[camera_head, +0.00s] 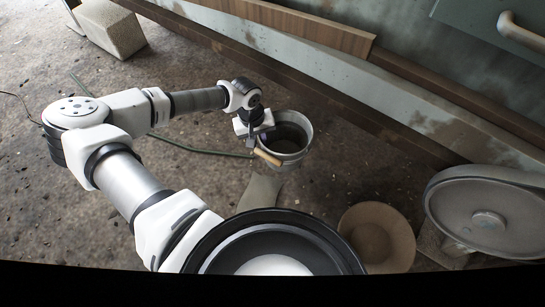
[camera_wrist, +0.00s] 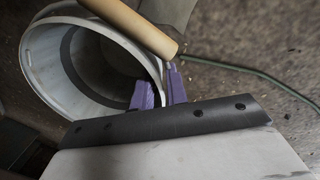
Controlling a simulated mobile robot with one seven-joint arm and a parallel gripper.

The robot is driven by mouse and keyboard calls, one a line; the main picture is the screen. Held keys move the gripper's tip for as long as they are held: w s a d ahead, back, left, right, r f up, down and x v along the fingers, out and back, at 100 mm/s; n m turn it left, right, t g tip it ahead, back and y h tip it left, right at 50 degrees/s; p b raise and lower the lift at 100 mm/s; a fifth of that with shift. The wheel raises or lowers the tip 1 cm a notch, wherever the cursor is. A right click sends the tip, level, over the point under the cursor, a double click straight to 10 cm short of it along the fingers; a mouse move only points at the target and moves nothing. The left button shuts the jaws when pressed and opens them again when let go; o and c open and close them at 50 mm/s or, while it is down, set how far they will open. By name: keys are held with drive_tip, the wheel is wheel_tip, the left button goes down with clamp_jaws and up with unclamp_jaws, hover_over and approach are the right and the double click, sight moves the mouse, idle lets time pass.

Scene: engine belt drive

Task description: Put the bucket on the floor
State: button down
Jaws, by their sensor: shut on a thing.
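The bucket (camera_head: 288,135) is a grey metal pail with a round open mouth, near the foot of the wall in the head view. In the wrist view the bucket (camera_wrist: 48,62) fills the upper left, its mouth facing the camera at a slant. In the head view my gripper (camera_head: 257,138) is at the bucket's left side. Whether the bucket's base touches the floor is hidden.
The floor (camera_head: 215,180) is rough and mostly clear left of the bucket. A green hose (camera_head: 195,150) runs behind my arm. A brown round bowl-like object (camera_head: 378,235) and a grey belt drive (camera_head: 488,215) stand at right. A concrete block (camera_head: 112,32) is far left.

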wheel_tip(320, 180, down, 9)
drive_tip(key=b, duration=0.3)
drive_tip(key=shift+r, duration=0.15)
drive_tip(key=c, duration=1.4)
unclamp_jaws()
drive_tip(key=shift+b, duration=0.3)
wheel_tip(320, 180, up, 12)
drive_tip(key=a+p, duration=0.1)
drive_tip(key=p, duration=0.4)
drive_tip(key=shift+s+a, duration=0.2)
drive_tip(key=shift+s, duration=0.05)
